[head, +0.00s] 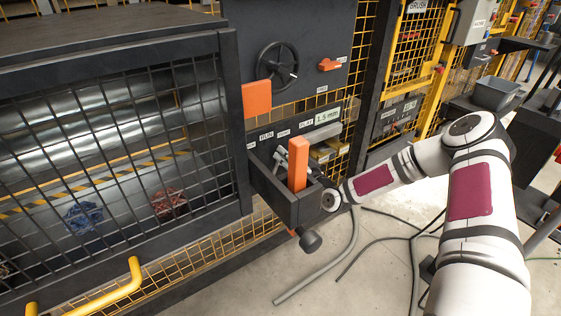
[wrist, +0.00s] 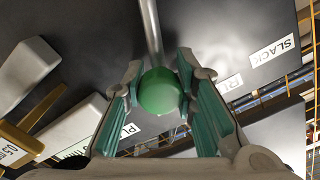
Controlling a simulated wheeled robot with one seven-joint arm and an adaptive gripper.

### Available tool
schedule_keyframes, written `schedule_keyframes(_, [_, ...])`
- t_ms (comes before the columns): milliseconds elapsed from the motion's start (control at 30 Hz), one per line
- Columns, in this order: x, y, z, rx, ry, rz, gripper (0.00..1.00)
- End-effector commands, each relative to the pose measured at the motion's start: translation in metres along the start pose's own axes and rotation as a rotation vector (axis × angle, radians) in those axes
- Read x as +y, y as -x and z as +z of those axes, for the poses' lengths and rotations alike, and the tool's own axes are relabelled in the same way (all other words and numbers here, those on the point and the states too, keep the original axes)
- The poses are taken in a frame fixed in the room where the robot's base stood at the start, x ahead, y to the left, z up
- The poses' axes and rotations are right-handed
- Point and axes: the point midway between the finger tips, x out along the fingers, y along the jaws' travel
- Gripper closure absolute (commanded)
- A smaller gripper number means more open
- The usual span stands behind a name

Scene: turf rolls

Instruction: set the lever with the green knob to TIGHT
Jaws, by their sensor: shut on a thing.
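The green knob (wrist: 160,92) sits between the two fingers of my gripper (wrist: 160,74) in the wrist view, and the fingers are shut on it. A thin grey lever rod (wrist: 151,30) runs from the knob to the top of the picture, against a dark panel (wrist: 95,25). A SLACK label (wrist: 274,51) is to the right of the rod. A partly hidden label (wrist: 232,83) starting "RU" is nearer the knob. I cannot read a TIGHT label. In the head view the knob is hidden, and my gripper is mostly behind an orange block.
In the head view the orange upright block (head: 298,164) stands by a dark open box (head: 290,207). A black handwheel (head: 277,66) and a red-orange handle (head: 329,65) are on the panel above. A mesh cage (head: 110,130) fills the left. Hoses (head: 325,268) lie on the floor.

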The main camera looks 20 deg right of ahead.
Motion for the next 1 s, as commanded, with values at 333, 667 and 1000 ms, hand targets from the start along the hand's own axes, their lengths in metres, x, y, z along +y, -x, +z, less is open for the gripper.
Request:
schedule_keyframes(333, [0.004,0.0,-0.001,-0.001,-0.032,0.002,1.0])
schedule_keyframes(667, [0.003,0.0,-0.001,-0.001,-0.03,0.001,0.53])
schedule_keyframes(1000, [0.004,0.018,-0.001,-0.001,-0.03,0.003,0.53])
